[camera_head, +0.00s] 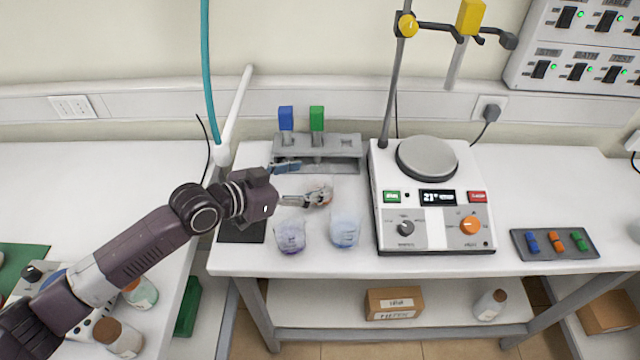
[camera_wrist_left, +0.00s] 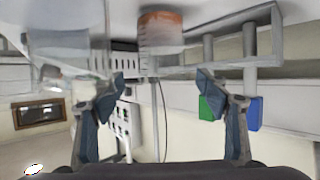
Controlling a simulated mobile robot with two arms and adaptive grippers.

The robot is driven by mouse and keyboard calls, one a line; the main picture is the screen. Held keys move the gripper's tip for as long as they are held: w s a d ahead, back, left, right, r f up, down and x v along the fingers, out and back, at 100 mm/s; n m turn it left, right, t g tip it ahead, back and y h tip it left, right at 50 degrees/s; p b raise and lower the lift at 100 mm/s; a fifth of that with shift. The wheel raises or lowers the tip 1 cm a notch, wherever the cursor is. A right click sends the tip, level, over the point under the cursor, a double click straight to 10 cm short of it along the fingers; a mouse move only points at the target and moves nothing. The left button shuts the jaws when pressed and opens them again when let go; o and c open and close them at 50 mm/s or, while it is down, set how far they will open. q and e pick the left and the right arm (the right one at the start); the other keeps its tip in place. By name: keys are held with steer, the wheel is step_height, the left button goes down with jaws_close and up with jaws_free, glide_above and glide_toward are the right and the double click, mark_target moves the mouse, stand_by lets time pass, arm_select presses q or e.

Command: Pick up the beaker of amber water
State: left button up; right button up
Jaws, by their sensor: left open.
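The beaker of amber water (camera_head: 320,194) stands on the white bench in front of the grey rack, partly hidden by my left gripper. In the left wrist view, which looks upside down, its orange liquid (camera_wrist_left: 160,32) shows beyond and between the fingertips. My left gripper (camera_head: 292,184) is open, comes in from the left, and has a finger on either side of the way to the beaker. Its fingers (camera_wrist_left: 160,92) hold nothing. I cannot tell whether a finger touches the beaker. My right gripper is not in view.
A beaker of purple liquid (camera_head: 290,238) and one of blue liquid (camera_head: 344,232) stand close in front. The grey rack (camera_head: 345,165) with blue and green pieces is behind. A hot plate device (camera_head: 432,232) stands to the right. A white pole (camera_head: 234,115) rises behind my arm.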

mark_target(330, 171)
arm_select(q)
steer(key=p+x, duration=0.1)
steer(key=x, duration=0.3)
steer(key=shift+w+a, duration=0.1)
steer(key=shift+w+d+f, duration=0.2)
steer(key=shift+w+d, duration=0.05)
steer(key=shift+w, duration=0.05)
steer(key=shift+c, duration=0.8)
steer(key=c, duration=1.2)
steer(key=shift+r, duration=0.1)
steer(key=shift+c, duration=0.6)
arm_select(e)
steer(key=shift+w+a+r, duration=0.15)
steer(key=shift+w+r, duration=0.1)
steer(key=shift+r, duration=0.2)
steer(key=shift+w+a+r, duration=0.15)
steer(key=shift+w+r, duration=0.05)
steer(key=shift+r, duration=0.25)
arm_select(q)
steer(key=shift+r, duration=0.1)
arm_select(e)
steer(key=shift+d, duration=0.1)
